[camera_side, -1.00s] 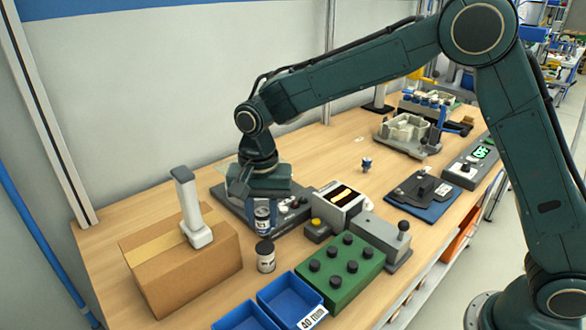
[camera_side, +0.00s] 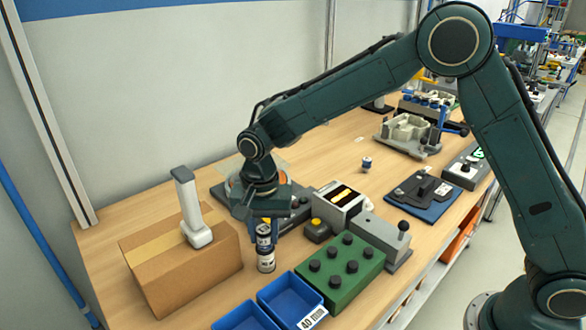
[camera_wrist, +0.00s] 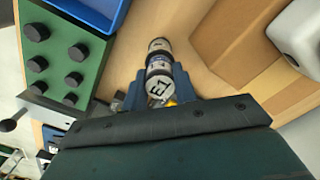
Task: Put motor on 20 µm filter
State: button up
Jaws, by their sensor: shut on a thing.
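The motor is a small silver-and-black cylinder with an end face marked E1 in the wrist view (camera_wrist: 160,88). My gripper (camera_side: 264,226) is shut on the motor (camera_side: 264,237), which is upright below the fingers. The filter (camera_side: 266,261), a dark-and-white cylinder, stands upright on the table directly under the motor. In the wrist view the filter (camera_wrist: 159,45) shows beyond the motor, partly hidden by it. The two look lined up and very close; I cannot tell whether they touch. The 20 µm marking is not readable.
A cardboard box (camera_side: 180,265) with a white handheld device (camera_side: 196,222) is left of the filter. Blue bins (camera_side: 279,297) are in front. A green block with black knobs (camera_side: 340,278) and a grey lever box (camera_side: 381,241) are to the right.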

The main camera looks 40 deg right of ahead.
aim_at(264, 229)
jog(key=o, duration=1)
notch_tip(264, 229, up, 12)
jog(key=shift+r, duration=0.1)
dwell(0.6)
